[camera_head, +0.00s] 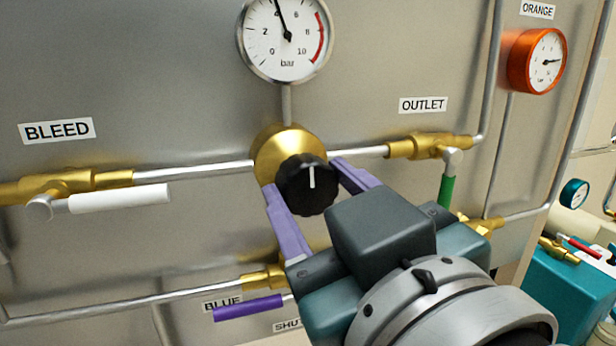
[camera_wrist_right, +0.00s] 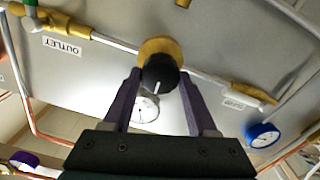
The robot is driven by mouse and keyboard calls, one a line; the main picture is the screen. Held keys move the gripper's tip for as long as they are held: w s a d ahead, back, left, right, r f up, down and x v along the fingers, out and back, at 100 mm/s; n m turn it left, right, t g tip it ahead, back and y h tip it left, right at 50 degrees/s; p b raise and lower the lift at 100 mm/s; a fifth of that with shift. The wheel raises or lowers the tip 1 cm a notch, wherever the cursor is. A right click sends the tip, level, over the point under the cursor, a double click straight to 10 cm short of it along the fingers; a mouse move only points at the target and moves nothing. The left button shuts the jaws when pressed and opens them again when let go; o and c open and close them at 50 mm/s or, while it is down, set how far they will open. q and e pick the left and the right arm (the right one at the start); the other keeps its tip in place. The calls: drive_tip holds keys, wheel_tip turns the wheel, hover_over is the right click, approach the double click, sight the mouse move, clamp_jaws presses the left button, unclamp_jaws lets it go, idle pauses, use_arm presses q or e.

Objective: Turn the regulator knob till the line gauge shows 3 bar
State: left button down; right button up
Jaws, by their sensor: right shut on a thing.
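The black regulator knob (camera_head: 309,184) has a white pointer line that stands almost straight up. It sits on a round brass body (camera_head: 285,146) on the panel. The line gauge (camera_head: 287,38), white and marked in bar, is above it; its top is cut off. Its needle points up and slightly left, near 4. My right gripper (camera_head: 312,186) is shut on the knob, with one purple finger on each side. In the right wrist view the knob (camera_wrist_right: 160,72) sits between the fingertips, and the gauge (camera_wrist_right: 146,107) appears upside down. My left gripper is not in view.
The white BLEED handle (camera_head: 120,198) is at left and the green OUTLET handle (camera_head: 447,188) at right. A purple handle (camera_head: 248,308) lies below my gripper. Pipes run both sides of the knob. An orange gauge (camera_head: 537,61) is at upper right.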

drive_tip(key=n, duration=0.2)
drive_tip(key=shift+n+p, duration=0.35)
drive_tip(key=shift+n, duration=0.05)
drive_tip(key=shift+a+n, duration=0.1)
drive_tip(key=shift+n, duration=0.6)
drive_tip(key=o, duration=1.4)
